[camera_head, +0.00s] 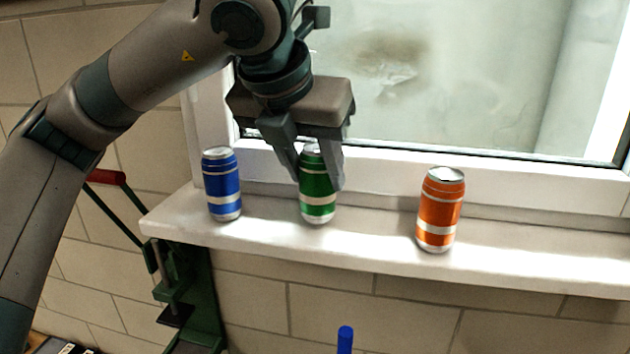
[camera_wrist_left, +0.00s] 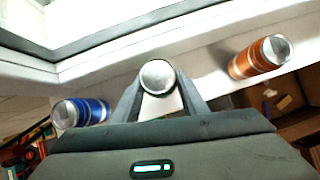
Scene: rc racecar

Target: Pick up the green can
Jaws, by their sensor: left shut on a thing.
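The green can (camera_head: 317,200) stands upright on the white window sill, between a blue can and an orange can. My left gripper (camera_head: 320,180) reaches down from above and is shut on the green can, one finger on each side of its upper part. The can's base appears to be at the sill; I cannot tell whether it touches. In the left wrist view the green can's silver top (camera_wrist_left: 158,76) shows between the two fingers of my left gripper (camera_wrist_left: 160,95). My right gripper is not in view.
The blue can (camera_head: 222,185) stands close on the left and the orange can (camera_head: 440,210) farther right on the sill (camera_head: 370,237). The window frame (camera_head: 385,172) rises just behind. A green clamp-like tool (camera_head: 190,290) with a red handle is below left.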

